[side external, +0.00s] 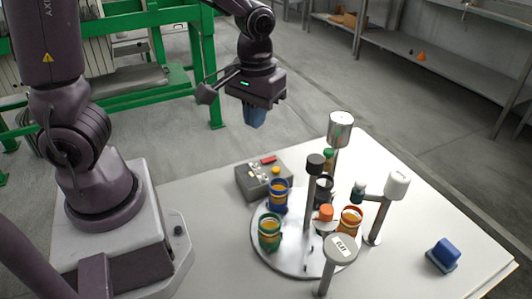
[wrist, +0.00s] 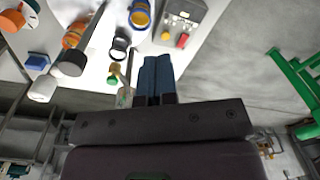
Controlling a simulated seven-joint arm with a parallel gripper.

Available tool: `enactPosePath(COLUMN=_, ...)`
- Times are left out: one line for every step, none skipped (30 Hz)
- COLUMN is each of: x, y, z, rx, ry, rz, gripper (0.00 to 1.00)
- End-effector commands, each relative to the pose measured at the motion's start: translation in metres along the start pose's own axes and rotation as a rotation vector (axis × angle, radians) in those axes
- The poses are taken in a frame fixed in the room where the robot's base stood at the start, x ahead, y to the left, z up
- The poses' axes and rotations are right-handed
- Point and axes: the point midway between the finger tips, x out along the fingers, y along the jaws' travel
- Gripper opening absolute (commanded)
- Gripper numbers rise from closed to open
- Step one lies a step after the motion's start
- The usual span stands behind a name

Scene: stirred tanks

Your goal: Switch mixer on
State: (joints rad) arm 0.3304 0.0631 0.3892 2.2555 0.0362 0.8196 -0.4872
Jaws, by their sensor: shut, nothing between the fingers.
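A grey control box (side external: 262,183) stands on the white table, at the edge of the round plate. A red switch (side external: 268,160) and a yellow button (side external: 276,171) are on its top. In the wrist view the box (wrist: 194,12) is at the top, with the red switch (wrist: 182,40) and the yellow button (wrist: 166,36). The mixer is a round metal plate (side external: 290,263) with several coloured tanks and upright posts. My gripper (side external: 255,122) is in the air above and behind the box, touching nothing. Its blue fingers (wrist: 157,60) are shut together, pointing down.
A blue block (side external: 442,253) lies at the table's right. Green frames (side external: 150,98) stand behind.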

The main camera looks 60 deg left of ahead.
Motion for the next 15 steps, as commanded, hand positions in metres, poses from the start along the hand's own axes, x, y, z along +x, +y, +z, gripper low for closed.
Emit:
enactPosePath(x=0.013, y=-0.001, z=-0.01, rx=-0.083, ry=-0.006, rz=-0.044, gripper=0.0)
enactPosePath(x=0.019, y=-0.003, z=-0.016, rx=-0.143, ry=-0.003, rz=-0.068, gripper=0.0)
enactPosePath(x=0.027, y=-0.005, z=-0.024, rx=-0.229, ry=0.007, rz=-0.101, gripper=0.0)
enactPosePath(x=0.033, y=-0.007, z=-0.031, rx=-0.297, ry=0.019, rz=-0.124, gripper=0.0)
enactPosePath(x=0.038, y=-0.009, z=-0.038, rx=-0.37, ry=0.035, rz=-0.146, gripper=0.0)
enactPosePath(x=0.044, y=-0.012, z=-0.047, rx=-0.462, ry=0.059, rz=-0.169, gripper=0.0)
enactPosePath(x=0.047, y=-0.015, z=-0.053, rx=-0.53, ry=0.079, rz=-0.181, gripper=0.0)
enactPosePath(x=0.049, y=-0.017, z=-0.059, rx=-0.594, ry=0.099, rz=-0.188, gripper=0.0)
enactPosePath(x=0.05, y=-0.02, z=-0.066, rx=-0.675, ry=0.125, rz=-0.192, gripper=0.0)
enactPosePath(x=0.05, y=-0.021, z=-0.071, rx=-0.732, ry=0.143, rz=-0.19, gripper=0.0)
enactPosePath(x=0.048, y=-0.022, z=-0.075, rx=-0.784, ry=0.16, rz=-0.182, gripper=0.0)
enactPosePath(x=0.046, y=-0.023, z=-0.08, rx=-0.845, ry=0.179, rz=-0.168, gripper=0.0)
enactPosePath(x=0.044, y=-0.022, z=-0.082, rx=-0.884, ry=0.19, rz=-0.158, gripper=0.0)
enactPosePath(x=0.044, y=-0.022, z=-0.083, rx=-0.917, ry=0.197, rz=-0.151, gripper=0.0)
enactPosePath(x=0.043, y=-0.021, z=-0.084, rx=-0.954, ry=0.203, rz=-0.144, gripper=0.0)
